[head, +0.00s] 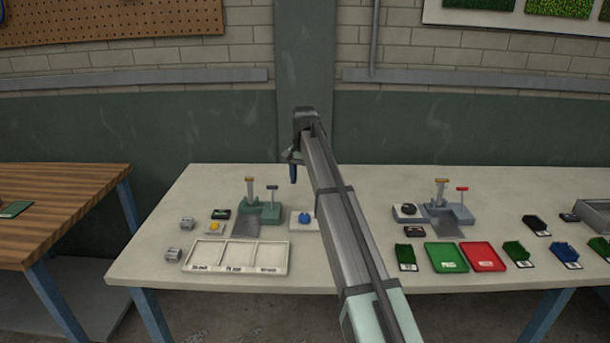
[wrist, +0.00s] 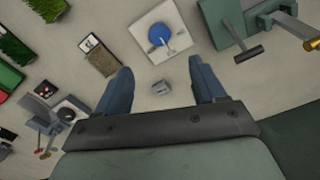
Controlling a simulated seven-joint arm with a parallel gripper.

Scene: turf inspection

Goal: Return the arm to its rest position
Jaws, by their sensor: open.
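My gripper (head: 293,172) hangs above the back middle of the pale table (head: 330,190), at the end of my outstretched arm. In the wrist view my gripper (wrist: 163,85) shows two dark blue fingers spread wide apart. Nothing is held between them. My arm hides part of the table's middle in the head view.
A green press-like device (head: 262,208) stands left of my arm, beside a blue-topped plate (head: 305,219). A grey-blue device (head: 445,212) stands to the right, with a green tray (head: 446,257), a red tray (head: 482,256) and turf samples. A three-part white tray (head: 272,262) lies front left.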

